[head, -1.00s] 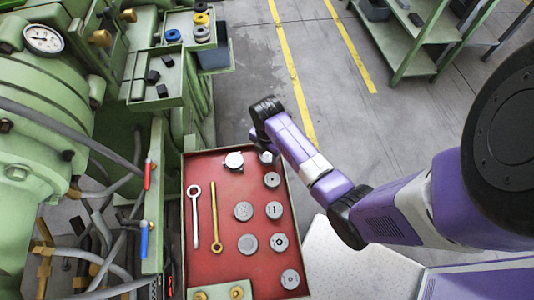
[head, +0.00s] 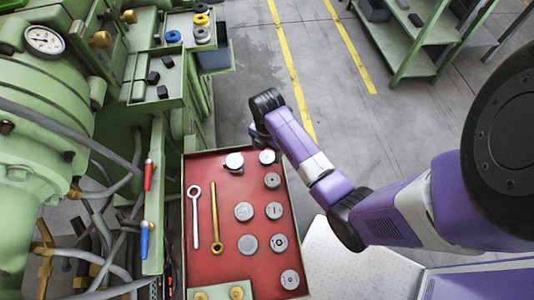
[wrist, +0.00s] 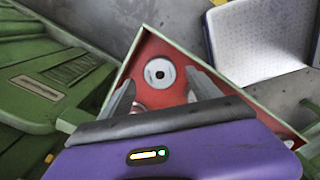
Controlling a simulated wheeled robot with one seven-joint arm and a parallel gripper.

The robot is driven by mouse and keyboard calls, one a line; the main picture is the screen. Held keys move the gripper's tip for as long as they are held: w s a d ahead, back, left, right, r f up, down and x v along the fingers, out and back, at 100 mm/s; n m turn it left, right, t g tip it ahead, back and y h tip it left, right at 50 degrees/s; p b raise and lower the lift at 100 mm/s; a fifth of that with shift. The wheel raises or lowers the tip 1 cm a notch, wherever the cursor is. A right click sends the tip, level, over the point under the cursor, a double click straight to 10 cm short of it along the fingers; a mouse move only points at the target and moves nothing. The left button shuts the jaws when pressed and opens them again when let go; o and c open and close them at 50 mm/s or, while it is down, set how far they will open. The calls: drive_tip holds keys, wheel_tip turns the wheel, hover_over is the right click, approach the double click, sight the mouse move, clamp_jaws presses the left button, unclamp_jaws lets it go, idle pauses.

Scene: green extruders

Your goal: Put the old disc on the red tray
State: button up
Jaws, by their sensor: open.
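The red tray (head: 205,262) lies beside the green machine, with several round grey discs on it. One disc (head: 267,157) is at its far right corner, and a disc with a knob-like part (head: 234,161) is left of it. I cannot tell which disc is the old one. In the wrist view my gripper (wrist: 160,82) is open and empty. A pale disc with a dark centre (wrist: 160,72) shows between its fingers, on the red tray (wrist: 150,48).
A silver wrench (head: 195,215) and a brass-coloured wrench (head: 214,215) lie on the tray's left. Green machine shelves (head: 160,80) hold small dark blocks and coloured rings. A green rack (head: 415,45) stands far right. The floor (head: 350,130) between is clear.

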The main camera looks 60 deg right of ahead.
sight(267, 157)
wheel_tip(267, 157, up, 8)
drive_tip(key=w+a+f+m+t, duration=0.1)
drive_tip(key=w+a+m+t, duration=0.1)
drive_tip(key=a, duration=0.5)
drive_tip(key=w+a+f+m+t, duration=0.1)
drive_tip(key=a+m+t, duration=0.1)
drive_tip(key=a, duration=0.5)
drive_tip(key=s+a+r+m+t, duration=0.25)
drive_tip(key=s+a+m, duration=0.2)
drive_tip(key=a, duration=0.35)
drive_tip(key=s+d+r+m+t, duration=0.1)
drive_tip(key=s+r+m+t, duration=0.3)
drive_tip(key=s+r, duration=0.4)
drive_tip(key=s+d+r+m+t, duration=0.1)
drive_tip(key=s+r+m+t, duration=0.3)
drive_tip(key=s+r, duration=0.4)
wheel_tip(267, 157, up, 5)
drive_tip(key=shift+s+f, duration=0.1)
drive_tip(key=shift+s, duration=0.1)
drive_tip(key=shift+f+t, duration=0.1)
drive_tip(key=shift+t, duration=0.15)
